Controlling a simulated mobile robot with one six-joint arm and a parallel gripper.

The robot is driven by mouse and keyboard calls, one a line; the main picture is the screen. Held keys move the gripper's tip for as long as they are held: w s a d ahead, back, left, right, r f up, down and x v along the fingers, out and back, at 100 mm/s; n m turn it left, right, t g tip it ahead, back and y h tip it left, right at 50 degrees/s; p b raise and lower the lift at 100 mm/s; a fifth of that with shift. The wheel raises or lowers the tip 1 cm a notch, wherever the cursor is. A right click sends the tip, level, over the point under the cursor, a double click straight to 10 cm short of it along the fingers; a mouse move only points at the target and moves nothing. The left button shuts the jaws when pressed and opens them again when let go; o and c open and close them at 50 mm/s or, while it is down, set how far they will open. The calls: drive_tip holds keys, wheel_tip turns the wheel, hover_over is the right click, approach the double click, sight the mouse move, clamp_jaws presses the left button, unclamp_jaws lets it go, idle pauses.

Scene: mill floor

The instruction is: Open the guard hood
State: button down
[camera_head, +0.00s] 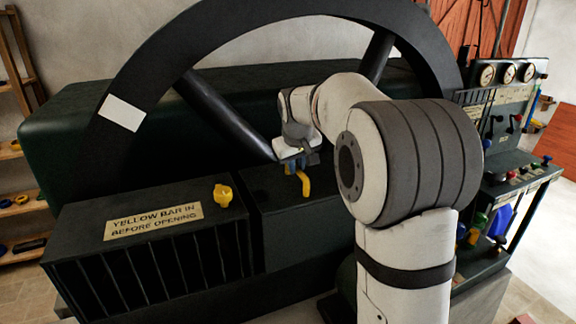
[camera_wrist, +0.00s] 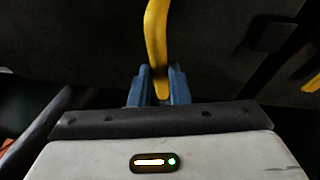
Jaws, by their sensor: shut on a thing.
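A curved yellow handle (camera_head: 304,186) shows at the dark box (camera_head: 265,215) right of the slatted housing. My gripper (camera_head: 297,163) is at the handle's upper end, its blue fingers shut on it. In the wrist view the yellow handle (camera_wrist: 156,35) runs up from between the blue fingers (camera_wrist: 161,85). The slatted dark housing (camera_head: 75,225) carries a label (camera_head: 153,222) reading "YELLOW BAR IN BEFORE OPENING". A yellow knob-like piece (camera_head: 223,195) sits on its top near the right edge. Which dark box is the guard hood, I cannot tell for sure. Both look closed.
A large dark flywheel (camera_head: 200,55) with a white patch (camera_head: 122,112) arches behind. A panel with gauges (camera_head: 507,72) and levers (camera_head: 497,118) stands at the right. Wooden shelves (camera_head: 22,150) are at the left. Floor shows at the far right.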

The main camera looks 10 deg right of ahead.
drive_tip(key=w+d+p, duration=0.1)
drive_tip(key=d, duration=0.7)
drive_tip(key=w+d+p, duration=0.2)
drive_tip(key=d, duration=0.7)
drive_tip(key=w+d+p, duration=0.1)
drive_tip(key=w+d, duration=0.1)
drive_tip(key=d, duration=0.7)
drive_tip(key=shift+w+d, duration=0.1)
drive_tip(key=c, duration=1.4)
unclamp_jaws()
drive_tip(key=shift+o, duration=0.2)
drive_tip(key=b+v, duration=0.1)
drive_tip(key=v, duration=0.6)
drive_tip(key=shift+r, duration=0.35)
